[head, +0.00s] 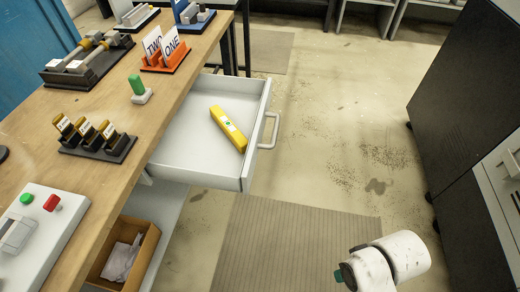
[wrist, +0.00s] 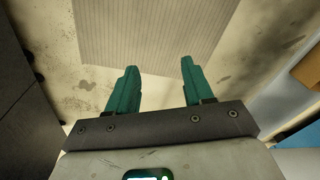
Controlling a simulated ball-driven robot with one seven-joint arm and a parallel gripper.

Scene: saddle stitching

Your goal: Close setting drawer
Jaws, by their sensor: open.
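The setting drawer (head: 187,165) is a white drawer under the workbench, pulled well out to the right in the head view. A yellow bar-shaped item (head: 228,129) with a white label lies inside it. Its handle (head: 271,131) is a pale loop on the front panel. In the wrist view my gripper (wrist: 158,82) has two green fingers apart with nothing between them, above the floor mat. In the head view only my white arm part shows at the lower right, clear of the drawer, with the fingers mostly hidden.
The wooden workbench (head: 107,183) at left holds a red-and-green button box (head: 45,232), black holders (head: 97,140) and orange card stand (head: 166,58). A cardboard box (head: 142,250) sits on a shelf below. A dark cabinet (head: 465,85) stands right. Floor between is free, with a ribbed mat (head: 270,240).

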